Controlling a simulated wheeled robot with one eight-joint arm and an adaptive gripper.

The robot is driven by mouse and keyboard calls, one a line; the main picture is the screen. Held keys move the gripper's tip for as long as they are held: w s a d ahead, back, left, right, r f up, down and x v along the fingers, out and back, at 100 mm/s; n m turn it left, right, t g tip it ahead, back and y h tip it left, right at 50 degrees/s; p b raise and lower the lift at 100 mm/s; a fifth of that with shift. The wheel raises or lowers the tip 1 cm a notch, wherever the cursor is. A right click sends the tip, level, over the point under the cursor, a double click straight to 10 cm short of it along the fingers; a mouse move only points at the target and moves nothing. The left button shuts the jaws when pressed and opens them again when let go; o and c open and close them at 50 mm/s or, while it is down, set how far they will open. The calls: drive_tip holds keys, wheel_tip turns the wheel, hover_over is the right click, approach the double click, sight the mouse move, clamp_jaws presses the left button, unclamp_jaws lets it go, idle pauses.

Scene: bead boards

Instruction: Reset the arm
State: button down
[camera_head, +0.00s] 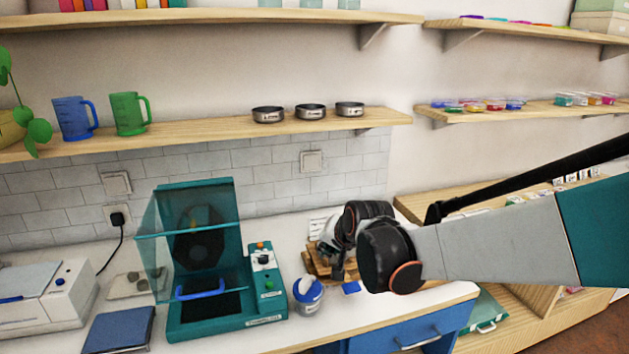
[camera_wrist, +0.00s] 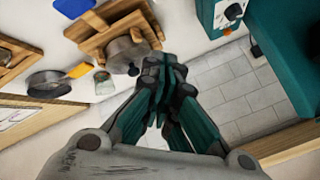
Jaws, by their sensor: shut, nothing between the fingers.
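My arm reaches in from the right in the head view, and its wrist is bent over the counter. In the wrist view my gripper (camera_wrist: 165,70) is shut with its fingertips together and nothing between them. It appears near a wooden stand (camera_wrist: 112,32) with a round metal piece; I cannot tell whether they touch. In the head view the wooden stand (camera_head: 322,262) is partly hidden behind my wrist, and the fingers are hard to make out.
A teal machine with a clear raised cover (camera_head: 190,240) stands left of my arm, beside a white-and-blue tub (camera_head: 308,296). A shelf (camera_head: 200,133) above holds jugs and three metal bowls. A blue drawer (camera_head: 420,328) is below the counter's front edge.

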drive_tip(key=s+d+r+n+h, duration=0.1)
drive_tip(key=s+d+r, duration=0.2)
drive_tip(key=s+d, duration=0.3)
drive_tip(key=s+d+r+n, duration=0.1)
drive_tip(key=s+d+r, duration=0.25)
drive_tip(key=s, duration=0.55)
drive_tip(key=s+d+f+n, duration=0.1)
drive_tip(key=s+d, duration=0.1)
drive_tip(key=s, duration=0.3)
drive_tip(key=s+d+f+h, duration=0.1)
drive_tip(key=s+d, duration=0.1)
drive_tip(key=s, duration=0.3)
drive_tip(key=s+d+f+n+g, duration=0.1)
drive_tip(key=s+d, duration=0.1)
drive_tip(key=s, duration=0.3)
drive_tip(key=shift+s+d+f+n+h, duration=0.2)
drive_tip(key=shift+s+d+n+h, duration=0.1)
drive_tip(key=shift+h, duration=0.1)
